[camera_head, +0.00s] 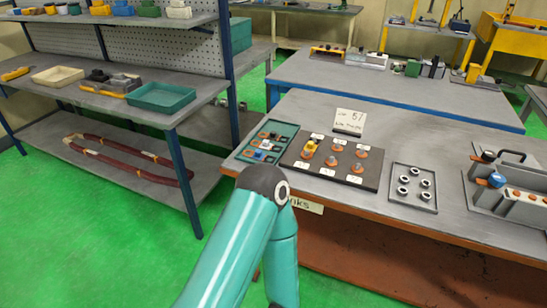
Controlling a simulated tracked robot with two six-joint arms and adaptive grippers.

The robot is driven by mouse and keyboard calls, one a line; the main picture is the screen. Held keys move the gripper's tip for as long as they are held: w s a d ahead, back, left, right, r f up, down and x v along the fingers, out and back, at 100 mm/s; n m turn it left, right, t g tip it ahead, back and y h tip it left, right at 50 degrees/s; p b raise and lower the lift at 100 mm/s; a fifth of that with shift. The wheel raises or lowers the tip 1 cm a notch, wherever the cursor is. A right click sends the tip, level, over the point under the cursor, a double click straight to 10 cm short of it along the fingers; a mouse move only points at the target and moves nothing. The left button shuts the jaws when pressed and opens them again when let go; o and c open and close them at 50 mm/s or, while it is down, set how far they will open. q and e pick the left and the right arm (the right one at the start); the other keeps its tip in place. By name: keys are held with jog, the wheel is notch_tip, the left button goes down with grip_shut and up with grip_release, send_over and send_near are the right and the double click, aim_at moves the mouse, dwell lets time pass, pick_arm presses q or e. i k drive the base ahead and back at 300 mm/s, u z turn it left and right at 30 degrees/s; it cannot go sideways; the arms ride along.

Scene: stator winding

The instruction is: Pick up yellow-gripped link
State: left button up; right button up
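A small yellow-topped piece (309,148), likely the yellow-gripped link, stands at the back left of a dark board (345,183) on the workbench. It looks upright over an orange disc; its exact shape is too small to tell. Several other orange discs with grey pegs, such as one disc (330,169), sit on the same board with small white labels. My teal arm bends at an elbow in front of the bench's left end. Neither of my grippers is in view.
A green tray (246,155) of small parts lies left of the board. A grey tray (413,209) with several rings is to its right, then a grey metal fixture (510,200). A white sign (350,121) stands behind the board. A shelf rack (186,171) is at left.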

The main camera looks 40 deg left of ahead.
aim_at(310, 146)
jog(key=u, duration=0.15)
jog(key=k, duration=0.3)
jog(key=z, duration=2.35)
jog(key=i, duration=0.1)
jog(key=u, duration=3.95)
jog(key=i, duration=1)
jog(key=z, duration=0.1)
